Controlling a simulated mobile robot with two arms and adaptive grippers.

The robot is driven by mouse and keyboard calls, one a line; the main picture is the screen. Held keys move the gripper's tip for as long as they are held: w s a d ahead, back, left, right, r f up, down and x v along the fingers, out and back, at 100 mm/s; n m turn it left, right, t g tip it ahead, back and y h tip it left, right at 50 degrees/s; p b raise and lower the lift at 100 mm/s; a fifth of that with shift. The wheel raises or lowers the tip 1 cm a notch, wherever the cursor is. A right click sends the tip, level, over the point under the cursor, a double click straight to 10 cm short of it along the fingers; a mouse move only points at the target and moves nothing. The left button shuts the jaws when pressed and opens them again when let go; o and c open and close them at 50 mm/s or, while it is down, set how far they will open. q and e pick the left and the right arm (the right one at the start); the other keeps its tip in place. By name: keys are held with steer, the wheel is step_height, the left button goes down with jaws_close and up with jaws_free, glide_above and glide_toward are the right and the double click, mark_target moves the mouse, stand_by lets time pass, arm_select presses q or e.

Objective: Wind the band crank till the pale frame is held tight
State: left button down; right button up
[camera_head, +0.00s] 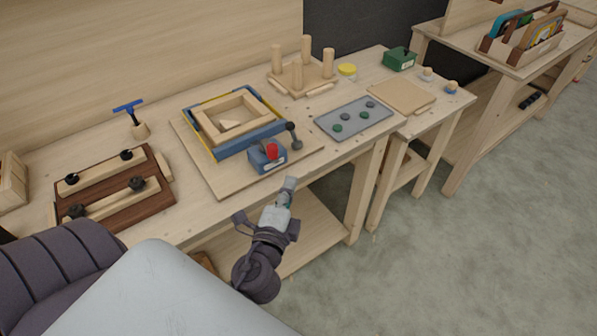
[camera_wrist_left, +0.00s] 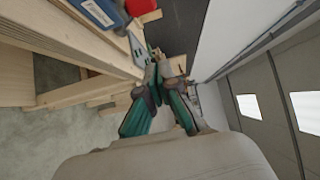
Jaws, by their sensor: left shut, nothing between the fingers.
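The pale frame (camera_head: 207,125) lies on a board on the bench in the head view, with blue blocks and a yellow band around it. A blue band box (camera_head: 268,158) with a red part on top sits at its front right corner. The dark band crank (camera_head: 293,132) stands at the right of this box. My left gripper (camera_head: 290,184) is shut and empty, in front of the bench edge below the box, apart from the crank. In the left wrist view its fingers (camera_wrist_left: 158,72) are together, with part of the blue box (camera_wrist_left: 100,12) at the top. My right gripper is not in view.
A dark wooden clamp board (camera_head: 118,212) lies at the left. A pegged wooden stand (camera_head: 300,78) is behind. The bench edge lies between my gripper and the box.

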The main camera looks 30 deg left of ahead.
mark_target(269, 146)
arm_select(q)
steer(key=w+a+p, duration=0.4)
steer(key=w+a, duration=0.2)
steer(key=w, duration=0.1)
steer(key=shift+a+p, duration=0.3)
steer(key=shift+a, duration=0.05)
steer(key=shift+w, duration=0.1)
steer(key=shift+f, duration=0.1)
